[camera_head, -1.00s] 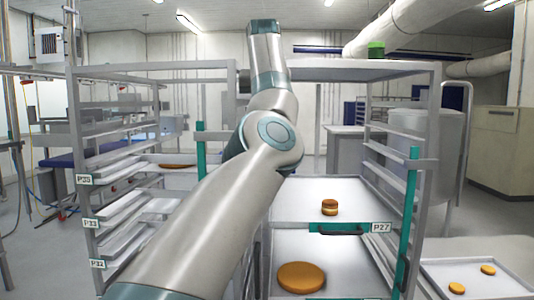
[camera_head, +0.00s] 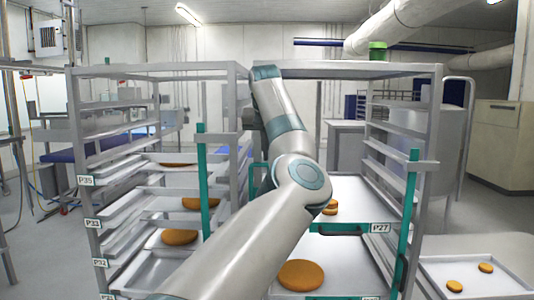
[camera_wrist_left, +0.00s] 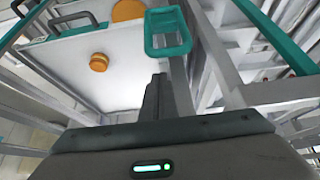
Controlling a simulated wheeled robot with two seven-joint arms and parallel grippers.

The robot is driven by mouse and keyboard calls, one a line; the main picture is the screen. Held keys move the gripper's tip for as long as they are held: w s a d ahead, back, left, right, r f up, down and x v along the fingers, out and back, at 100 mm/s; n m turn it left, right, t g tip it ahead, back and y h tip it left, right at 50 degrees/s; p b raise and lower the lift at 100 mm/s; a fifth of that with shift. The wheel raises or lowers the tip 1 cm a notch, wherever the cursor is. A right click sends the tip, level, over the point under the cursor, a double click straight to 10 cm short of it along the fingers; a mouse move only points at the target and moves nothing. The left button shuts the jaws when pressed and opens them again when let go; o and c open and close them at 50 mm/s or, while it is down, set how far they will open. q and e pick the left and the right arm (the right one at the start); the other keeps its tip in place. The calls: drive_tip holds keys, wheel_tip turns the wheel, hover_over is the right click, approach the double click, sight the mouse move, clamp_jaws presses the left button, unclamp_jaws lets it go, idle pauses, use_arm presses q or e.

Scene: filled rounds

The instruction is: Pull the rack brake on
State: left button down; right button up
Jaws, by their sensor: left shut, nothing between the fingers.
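A teal loop handle (camera_wrist_left: 168,32), which looks like the rack brake, stands by a grey upright in the left wrist view. In the head view the loop (camera_head: 258,176) is partly hidden behind my left arm, between the two racks. My left gripper (camera_wrist_left: 158,80) is shut and empty, its fingertips just short of the loop and seemingly apart from it. In the head view the gripper is a small dark shape (camera_head: 250,118) above the loop, mostly hidden. The rack (camera_head: 345,70) has grey shelves. My right gripper is not in view.
A second rack (camera_head: 150,72) with labelled trays stands close on the left. Teal upright bars (camera_head: 411,220) front the racks. Trays hold brown rounds (camera_head: 301,275). A tray (camera_head: 500,285) lies low at the right. A green box (camera_head: 377,50) sits on the rack top.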

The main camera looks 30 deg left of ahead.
use_arm(q)
drive_tip(key=shift+s+d+f+p, duration=0.15)
drive_tip(key=shift+s+d, duration=0.2)
drive_tip(key=shift+s, duration=0.15)
drive_tip(key=shift+s+d+f+p, duration=0.15)
drive_tip(key=shift+s+d, duration=0.15)
drive_tip(key=shift+s, duration=0.15)
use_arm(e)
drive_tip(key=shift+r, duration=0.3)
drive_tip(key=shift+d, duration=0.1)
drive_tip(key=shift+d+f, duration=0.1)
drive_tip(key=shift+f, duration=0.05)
